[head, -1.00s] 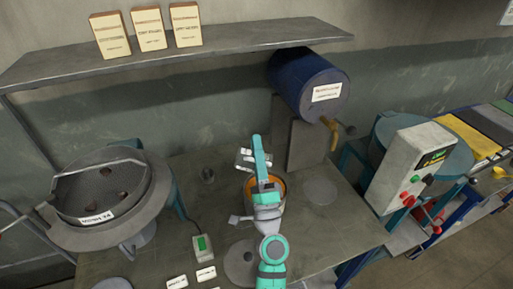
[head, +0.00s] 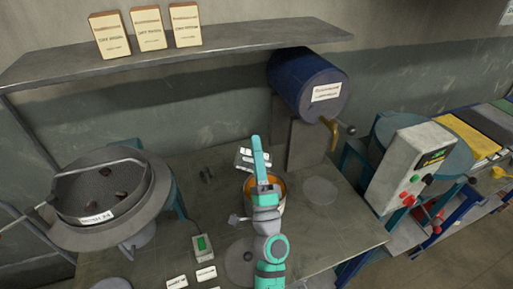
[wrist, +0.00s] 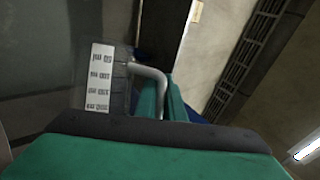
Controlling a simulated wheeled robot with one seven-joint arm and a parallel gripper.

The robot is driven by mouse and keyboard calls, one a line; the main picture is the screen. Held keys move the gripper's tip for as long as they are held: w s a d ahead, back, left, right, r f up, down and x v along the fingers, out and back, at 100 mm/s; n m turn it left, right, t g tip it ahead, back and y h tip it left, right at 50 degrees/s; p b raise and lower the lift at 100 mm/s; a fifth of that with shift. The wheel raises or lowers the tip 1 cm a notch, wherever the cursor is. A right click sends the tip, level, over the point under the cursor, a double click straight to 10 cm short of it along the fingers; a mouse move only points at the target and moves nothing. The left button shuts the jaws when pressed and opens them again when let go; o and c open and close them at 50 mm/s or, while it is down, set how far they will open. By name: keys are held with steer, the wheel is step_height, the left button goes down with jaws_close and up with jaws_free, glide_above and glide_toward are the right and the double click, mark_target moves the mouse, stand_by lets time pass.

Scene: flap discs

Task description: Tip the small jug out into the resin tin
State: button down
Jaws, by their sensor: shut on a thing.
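The small jug (head: 244,159) is a see-through vessel with a white graduated label, above the left back rim of the resin tin. Its label and grey handle (wrist: 150,74) show in the wrist view. My gripper (head: 258,158) is shut on the jug's handle. The jug looks tilted in the head view, but its mouth and contents cannot be made out. The resin tin (head: 281,206) is a round pale tin with orange inside, standing on the bench below my gripper. My arm hides part of it. No stream is visible.
A round sieve (head: 76,205) stands left. A small scale with a green display (head: 200,245) and label cards sit in front. A grey control box (head: 405,165) stands right.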

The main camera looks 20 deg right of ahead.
steer(key=shift+w+a+f+n+g+y, duration=0.2)
steer(key=shift+a+n+y, duration=0.3)
steer(key=shift+n+y, duration=0.5)
steer(key=shift+w+a+f+n+g+y, duration=0.15)
steer(key=shift+a+n+y, duration=0.3)
steer(key=shift+n+y, duration=0.55)
steer(key=w+a+f+n+g+y, duration=0.2)
steer(key=a+f+n+g, duration=0.3)
steer(key=f+n+g, duration=0.6)
steer(key=f+n, duration=0.1)
steer(key=n, duration=0.6)
steer(key=shift+w+f+g, duration=0.2)
steer(key=shift+g, duration=0.15)
steer(key=shift+a, duration=0.1)
